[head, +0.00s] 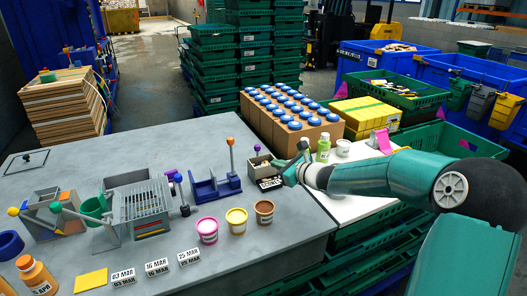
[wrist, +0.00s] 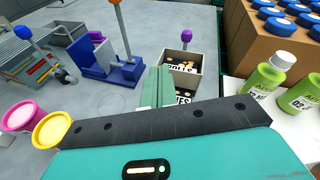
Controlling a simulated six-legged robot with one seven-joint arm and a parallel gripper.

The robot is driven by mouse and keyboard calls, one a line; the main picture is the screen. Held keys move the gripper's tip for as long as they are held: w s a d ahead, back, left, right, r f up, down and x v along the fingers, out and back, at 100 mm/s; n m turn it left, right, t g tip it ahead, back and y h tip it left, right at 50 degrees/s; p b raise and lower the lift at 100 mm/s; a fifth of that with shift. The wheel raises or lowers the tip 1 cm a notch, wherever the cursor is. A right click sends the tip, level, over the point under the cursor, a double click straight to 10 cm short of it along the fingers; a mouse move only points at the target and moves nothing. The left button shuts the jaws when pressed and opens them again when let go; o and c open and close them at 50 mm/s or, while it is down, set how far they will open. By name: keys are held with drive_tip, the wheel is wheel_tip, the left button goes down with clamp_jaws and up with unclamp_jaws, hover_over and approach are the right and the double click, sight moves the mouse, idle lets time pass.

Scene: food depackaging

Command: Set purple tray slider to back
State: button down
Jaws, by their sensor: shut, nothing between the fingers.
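A purple ball knob on a thin post (head: 257,148) rises from a small beige box (head: 254,161) at the right end of the grey table. In the wrist view the purple knob (wrist: 187,34) stands at the back of the beige box (wrist: 199,62), which holds black labelled pieces (wrist: 180,66). My gripper (head: 284,175) is shut and empty, just right of the box in the head view. In the wrist view my gripper's fingers (wrist: 157,80) point at the box's front left side and hide part of it. I cannot tell if they touch it.
A blue stand with an orange-topped lever (head: 215,186) is left of the box. Pink, yellow and brown tubs (head: 236,220) stand in front. A green bottle (head: 323,150) and a carton of blue-lidded jars (head: 285,120) are behind and right. The rear table middle is clear.

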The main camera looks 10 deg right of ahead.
sight(259, 148)
drive_tip(key=w+d+m+t+h, duration=0.1)
drive_tip(key=w+d+m, duration=0.2)
drive_tip(key=d+m, duration=0.1)
drive_tip(key=x, duration=1.3)
drive_tip(key=shift+a+f, duration=0.2)
drive_tip(key=shift+f, duration=0.1)
drive_tip(key=shift+w, duration=0.15)
drive_tip(key=shift+w+a, duration=0.1)
